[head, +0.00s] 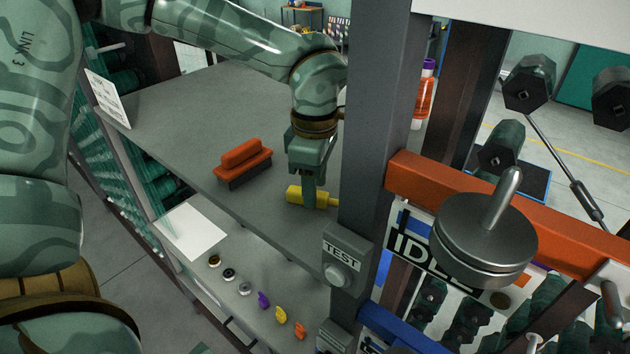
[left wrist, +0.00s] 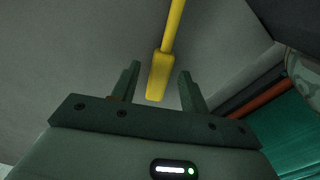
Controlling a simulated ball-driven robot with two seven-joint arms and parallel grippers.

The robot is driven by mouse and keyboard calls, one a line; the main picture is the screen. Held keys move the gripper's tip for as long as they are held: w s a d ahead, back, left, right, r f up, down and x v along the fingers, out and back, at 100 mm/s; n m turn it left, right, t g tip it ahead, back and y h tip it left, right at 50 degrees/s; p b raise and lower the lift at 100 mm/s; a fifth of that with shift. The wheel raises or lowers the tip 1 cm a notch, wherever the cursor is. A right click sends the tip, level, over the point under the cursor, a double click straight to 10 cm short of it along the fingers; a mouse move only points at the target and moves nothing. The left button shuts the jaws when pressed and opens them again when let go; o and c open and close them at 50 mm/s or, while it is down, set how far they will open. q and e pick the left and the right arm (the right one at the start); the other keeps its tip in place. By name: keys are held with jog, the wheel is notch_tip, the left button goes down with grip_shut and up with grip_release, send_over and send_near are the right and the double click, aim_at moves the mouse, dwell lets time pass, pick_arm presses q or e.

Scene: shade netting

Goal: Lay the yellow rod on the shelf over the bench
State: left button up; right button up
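The yellow rod (head: 295,194) appears to lie on the grey upper shelf (head: 190,115), close to the grey upright post. In the left wrist view the rod (left wrist: 159,75) has a thick end nearest me and a thinner part running away. My left gripper (head: 314,203) reaches down over the rod, and its fingers hide part of it in the head view. In the left wrist view the gripper (left wrist: 158,85) is open, with a gap on each side of the thick end. The bench (head: 250,290) shows below the shelf. My right gripper is not in view.
An orange-handled grey block (head: 243,160) sits on the shelf left of the rod. The grey post (head: 372,130) with a TEST box (head: 345,255) stands close on the right. An orange rail (head: 420,180) carries a metal disc (head: 484,235).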

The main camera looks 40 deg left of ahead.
pick_arm(q)
jog(key=shift+r, duration=0.35)
notch_tip(320, 180, up, 12)
jog(key=b, duration=0.1)
jog(key=shift+f, duration=0.25)
